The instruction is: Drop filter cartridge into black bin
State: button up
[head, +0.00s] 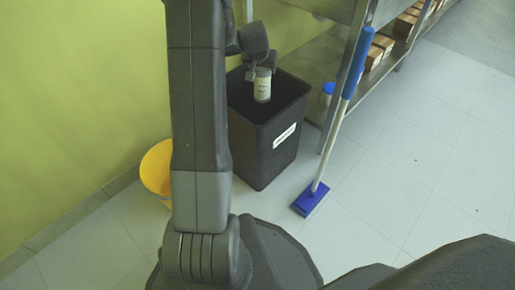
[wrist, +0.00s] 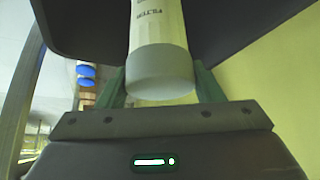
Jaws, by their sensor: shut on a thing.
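The filter cartridge (head: 263,86) is a white cylinder with a grey end cap and dark print. My gripper (head: 262,72) is shut on it and holds it upright over the open mouth of the black bin (head: 262,158). In the wrist view the cartridge (wrist: 158,50) sits between the two green-grey fingers of my gripper (wrist: 160,88). The black bin is square, with a white label on its front, and stands on the floor by the wall. The cartridge's lower end shows against the bin's dark inside; its exact height relative to the rim is hard to tell.
A yellow bucket (head: 157,172) stands left of the bin, partly behind my arm. A blue-headed mop (head: 311,197) leans on the metal shelf (head: 345,80) to the right. Boxes (head: 405,22) sit on the shelf. The tiled floor at right is clear.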

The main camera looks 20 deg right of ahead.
jog(key=shift+f+b, duration=0.4)
jog(key=shift+f, duration=0.55)
jog(key=o, duration=1.4)
jog(key=shift+o, duration=0.2)
jog(key=p+v, duration=0.4)
jog(key=v, duration=1)
jog(key=shift+f, duration=0.15)
